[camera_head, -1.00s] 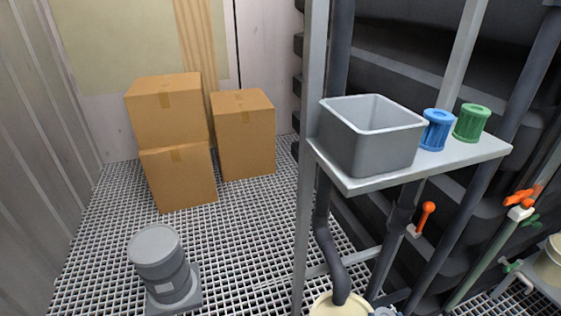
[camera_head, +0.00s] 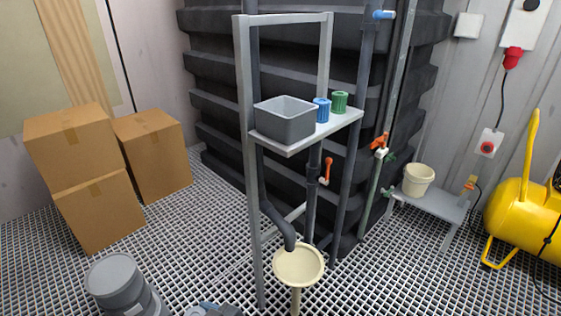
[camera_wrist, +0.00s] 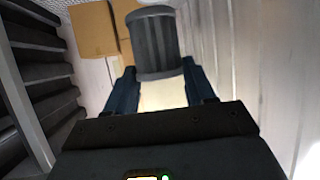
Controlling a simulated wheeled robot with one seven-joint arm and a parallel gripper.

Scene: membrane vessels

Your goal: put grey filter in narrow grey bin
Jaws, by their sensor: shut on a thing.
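The grey filter (camera_wrist: 155,42), a dark grey ribbed cylinder with a lighter cap, is between the fingers of my gripper (camera_wrist: 158,78) in the wrist view. My gripper is shut on it, with a blue-black finger on each side of its lower end. A grey open-topped bin (camera_head: 286,130) stands on the left part of a metal shelf (camera_head: 322,133) in the head view. The inside floor of the bin is hidden.
A blue filter (camera_head: 321,110) and a green filter (camera_head: 340,102) stand right of the bin. Frame posts (camera_head: 246,180) flank the shelf. A cream funnel (camera_head: 298,264) is below. Cardboard boxes (camera_head: 70,150), a grey drum (camera_head: 112,276) and a yellow compressor (camera_head: 510,215) stand around.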

